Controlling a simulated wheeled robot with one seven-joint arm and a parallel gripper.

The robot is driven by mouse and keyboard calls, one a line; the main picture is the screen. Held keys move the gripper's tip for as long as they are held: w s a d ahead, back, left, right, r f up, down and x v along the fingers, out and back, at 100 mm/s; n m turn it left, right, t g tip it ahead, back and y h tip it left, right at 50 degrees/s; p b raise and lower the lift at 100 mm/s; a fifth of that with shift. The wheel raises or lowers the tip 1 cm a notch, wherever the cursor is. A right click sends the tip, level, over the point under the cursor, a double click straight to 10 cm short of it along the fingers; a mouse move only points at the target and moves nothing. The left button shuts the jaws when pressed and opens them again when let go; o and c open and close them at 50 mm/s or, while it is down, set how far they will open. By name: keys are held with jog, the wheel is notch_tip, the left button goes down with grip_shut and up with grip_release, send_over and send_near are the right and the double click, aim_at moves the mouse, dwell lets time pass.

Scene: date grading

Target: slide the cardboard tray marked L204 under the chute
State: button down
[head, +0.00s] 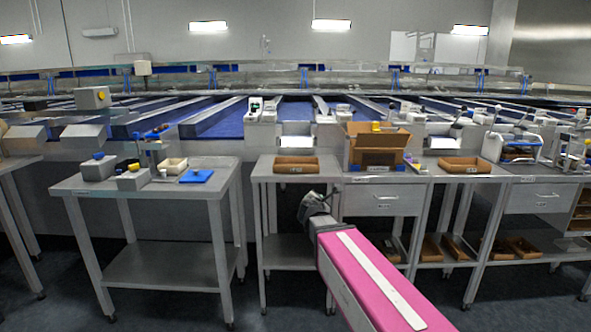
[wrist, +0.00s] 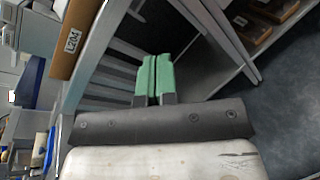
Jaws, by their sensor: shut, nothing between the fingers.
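In the wrist view a brown cardboard tray (wrist: 83,30) with a white label reading L204 stands near a table edge, partly cut off by the picture. By position it seems to be the low tray (head: 296,165) on the middle bench in the head view, where its label is too small to read. A white chute-like outlet (head: 296,142) is behind that tray. My gripper (head: 313,200) hangs in front of the bench, lower than the tray and apart from it. Its green fingers (wrist: 155,76) are shut together with nothing between them.
A cardboard box (head: 400,138) stands on the bench to the right, above a drawer (head: 383,202). Another low tray (head: 465,165) is farther right. A left table (head: 120,188) holds small boxes and a blue plate (head: 197,176). Several trays lie on lower shelves.

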aim_at(296, 172)
jog(key=w+a+r+n+t+y, duration=0.2)
jog(key=a+r+n+t+y, duration=0.15)
jog(key=a+r+n, duration=0.6)
jog(key=shift+n+y, duration=0.35)
jog(key=shift+n, duration=0.2)
jog(key=w, duration=0.4)
jog(key=w+f, duration=0.1)
jog(key=w, duration=0.8)
jog(key=shift+w+f, duration=0.3)
jog(key=shift+f, duration=0.05)
jog(key=shift+w, duration=1.75)
jog(key=shift+s, duration=0.1)
jog(key=shift+s, duration=0.1)
